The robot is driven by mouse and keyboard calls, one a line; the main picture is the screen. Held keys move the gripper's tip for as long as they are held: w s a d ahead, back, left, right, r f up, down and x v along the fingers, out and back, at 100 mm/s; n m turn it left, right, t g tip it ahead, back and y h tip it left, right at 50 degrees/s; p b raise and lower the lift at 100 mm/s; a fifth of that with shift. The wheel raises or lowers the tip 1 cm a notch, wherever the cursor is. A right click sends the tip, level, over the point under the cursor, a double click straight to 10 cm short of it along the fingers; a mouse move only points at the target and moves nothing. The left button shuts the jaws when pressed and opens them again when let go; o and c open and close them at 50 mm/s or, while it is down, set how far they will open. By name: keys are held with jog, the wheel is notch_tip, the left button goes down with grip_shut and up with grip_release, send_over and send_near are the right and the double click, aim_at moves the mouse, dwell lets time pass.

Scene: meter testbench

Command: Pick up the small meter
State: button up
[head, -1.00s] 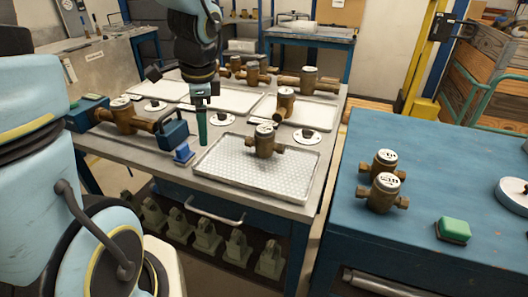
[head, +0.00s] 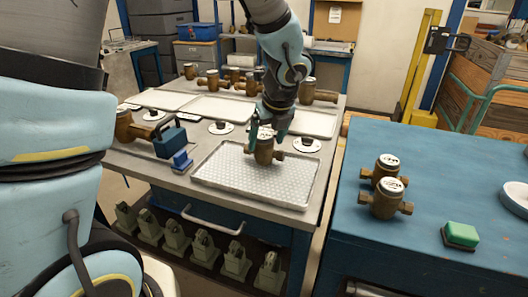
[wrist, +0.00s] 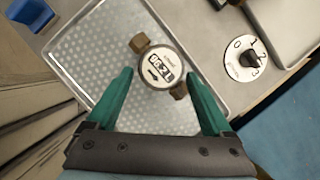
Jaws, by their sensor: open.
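The small meter (head: 264,153) is a brown brass body with a round white-faced dial. It stands upright on the front tray (head: 225,178), a pale metal tray with a dimpled floor. In the wrist view the meter (wrist: 158,68) shows its dial and two pipe stubs, at upper left and lower right. My gripper (head: 265,140) is over the meter in the head view, and its green fingers reach down on either side of it. In the wrist view my gripper (wrist: 163,85) is open, with a fingertip left and right of the meter and gaps visible. Whether the fingers touch it is not clear.
A numbered dial disc (wrist: 245,58) lies right of the tray. A larger meter in a blue clamp (head: 170,142) is at the left. More meters and trays stand behind. The blue bench (head: 430,190) at the right holds two small meters (head: 385,198) and a green block (head: 461,235).

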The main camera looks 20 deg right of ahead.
aim_at(264, 150)
jog(key=x, duration=0.5)
jog(key=shift+r, duration=0.1)
grip_shut()
dwell(0.5)
